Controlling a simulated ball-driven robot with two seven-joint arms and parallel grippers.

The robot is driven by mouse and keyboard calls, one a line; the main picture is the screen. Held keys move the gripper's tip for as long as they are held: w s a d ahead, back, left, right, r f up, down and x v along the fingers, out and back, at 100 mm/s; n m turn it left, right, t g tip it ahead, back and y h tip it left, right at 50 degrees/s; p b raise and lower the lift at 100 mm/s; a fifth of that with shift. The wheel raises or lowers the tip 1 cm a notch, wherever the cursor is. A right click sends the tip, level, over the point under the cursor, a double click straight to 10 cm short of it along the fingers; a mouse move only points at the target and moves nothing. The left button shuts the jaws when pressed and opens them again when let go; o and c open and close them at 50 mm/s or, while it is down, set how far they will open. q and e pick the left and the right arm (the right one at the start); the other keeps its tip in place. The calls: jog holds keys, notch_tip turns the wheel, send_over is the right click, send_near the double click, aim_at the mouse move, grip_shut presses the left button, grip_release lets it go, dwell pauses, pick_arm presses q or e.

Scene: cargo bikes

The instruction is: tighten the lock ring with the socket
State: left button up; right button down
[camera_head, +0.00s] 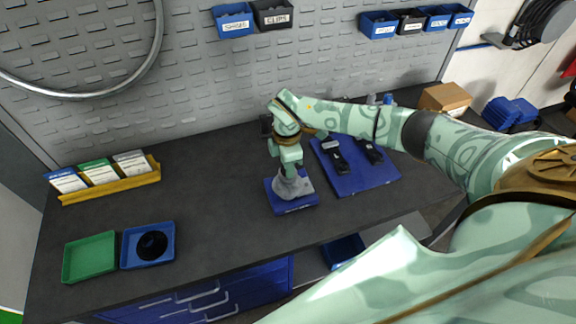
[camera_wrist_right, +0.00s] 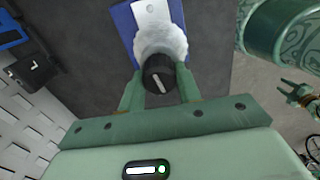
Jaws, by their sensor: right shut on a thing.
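My right gripper (camera_head: 290,170) points down over a pale grey-white round part (camera_head: 291,186) on a small blue base (camera_head: 292,208). In the right wrist view its two fingers (camera_wrist_right: 158,92) are shut on a black round piece with a pale line across its top, apparently the socket (camera_wrist_right: 157,73). The socket stands over the white, rough-edged part (camera_wrist_right: 163,43). The contact below it and the lock ring are hidden. My left gripper (camera_wrist_right: 296,92) shows small at the right edge of the wrist view, fingers apart, empty, away from the bench.
A blue mat (camera_head: 362,181) with dark tools lies right of the base. A green tray (camera_head: 90,258) and a blue tray (camera_head: 165,260) holding a black ring (camera_head: 152,245) stand front left. A yellow rack (camera_head: 110,184) is behind them. The bench middle (camera_head: 215,200) is clear.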

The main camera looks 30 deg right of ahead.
jog(key=shift+s+a+f, duration=0.1)
jog(key=shift+s+f, duration=0.1)
jog(key=shift+f, duration=0.05)
jog(key=shift+m, duration=0.4)
jog(key=shift+r+p, duration=0.15)
jog(key=shift+p, duration=0.2)
jog(key=shift+w+r+p, duration=0.15)
jog(key=shift+r+p, duration=0.7)
jog(key=shift+r, duration=0.15)
jog(key=shift+w, duration=0.1)
